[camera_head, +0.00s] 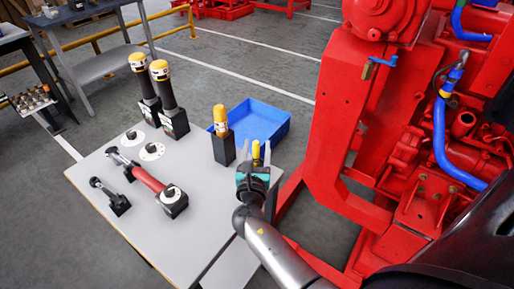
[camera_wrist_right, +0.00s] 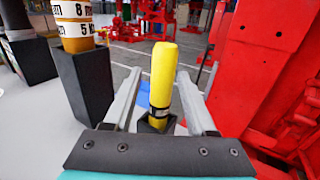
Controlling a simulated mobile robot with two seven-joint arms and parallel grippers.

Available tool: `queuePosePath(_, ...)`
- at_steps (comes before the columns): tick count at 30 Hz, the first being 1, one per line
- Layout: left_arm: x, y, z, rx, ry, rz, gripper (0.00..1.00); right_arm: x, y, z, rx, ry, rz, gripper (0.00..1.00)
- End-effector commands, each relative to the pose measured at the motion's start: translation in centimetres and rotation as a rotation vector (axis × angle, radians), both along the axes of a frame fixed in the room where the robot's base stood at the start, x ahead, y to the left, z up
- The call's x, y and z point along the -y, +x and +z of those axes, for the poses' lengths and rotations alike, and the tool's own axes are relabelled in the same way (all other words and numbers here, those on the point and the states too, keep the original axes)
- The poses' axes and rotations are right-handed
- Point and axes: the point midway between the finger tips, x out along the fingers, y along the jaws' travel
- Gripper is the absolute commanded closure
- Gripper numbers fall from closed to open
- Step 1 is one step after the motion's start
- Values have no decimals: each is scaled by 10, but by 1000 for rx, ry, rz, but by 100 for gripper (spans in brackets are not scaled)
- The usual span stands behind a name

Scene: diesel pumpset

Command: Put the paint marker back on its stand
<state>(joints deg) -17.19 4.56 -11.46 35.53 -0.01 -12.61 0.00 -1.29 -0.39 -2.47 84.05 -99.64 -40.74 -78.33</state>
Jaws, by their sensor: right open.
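The yellow paint marker (camera_wrist_right: 163,75) stands nearly upright between the two fingers of my right gripper (camera_wrist_right: 160,100) in the right wrist view. There is a gap on each side of it, and the fingers are open. A dark, block-like piece (camera_wrist_right: 152,125), which looks like its stand, shows at its lower end; the gripper hides most of it. In the head view the marker's yellow top (camera_head: 256,150) shows between the fingers of my right gripper (camera_head: 257,158), at the table's right edge. My left gripper is not in view.
A black holder (camera_head: 223,150) with a yellow-topped tool stands just left of the gripper. A blue tray (camera_head: 275,120) lies behind. Two similar tools, a red-handled tool (camera_head: 137,172) and white discs occupy the table (camera_head: 150,225). The red pumpset (camera_head: 340,130) rises at right.

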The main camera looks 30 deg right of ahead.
Motion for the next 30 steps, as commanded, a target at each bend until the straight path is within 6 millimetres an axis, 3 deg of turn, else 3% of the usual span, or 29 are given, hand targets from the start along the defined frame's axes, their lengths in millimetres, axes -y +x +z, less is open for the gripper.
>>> queuePosePath(10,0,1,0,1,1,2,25,0,0,0,-1,1,0,44)
queuePosePath(24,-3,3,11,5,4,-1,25,-63,-83,-1,-4,2,1,44)
queuePosePath(30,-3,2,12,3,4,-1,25,-84,-109,-2,-3,1,0,44)
